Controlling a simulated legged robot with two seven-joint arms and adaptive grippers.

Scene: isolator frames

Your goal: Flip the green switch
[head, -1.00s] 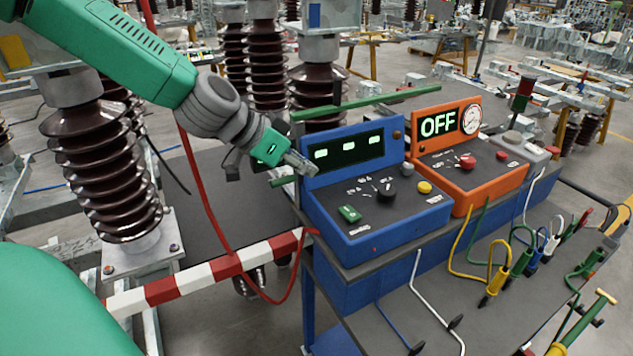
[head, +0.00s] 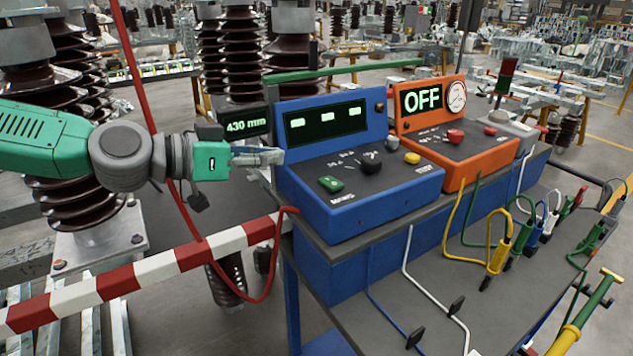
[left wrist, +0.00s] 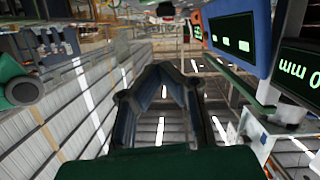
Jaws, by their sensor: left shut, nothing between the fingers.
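The green switch (head: 330,184) sits at the left of the sloping top of the blue console (head: 395,195). My left gripper (head: 280,157) is shut and empty, pointing right. In the head view its tip is at the console's left edge, left of and a little above the switch; I cannot tell whether it touches the console. In the left wrist view the fingers (left wrist: 162,75) show in the middle, with the console's display (left wrist: 235,40) at the upper right; the switch is not seen there. My right gripper is not in view.
An orange console (head: 465,150) reading OFF stands right of the blue one. A red cable (head: 200,236) hangs near my left arm, and a red-and-white barrier (head: 165,262) crosses below it. A 430 mm display (head: 247,125) is behind the gripper. Colored leads lie on the lower shelf.

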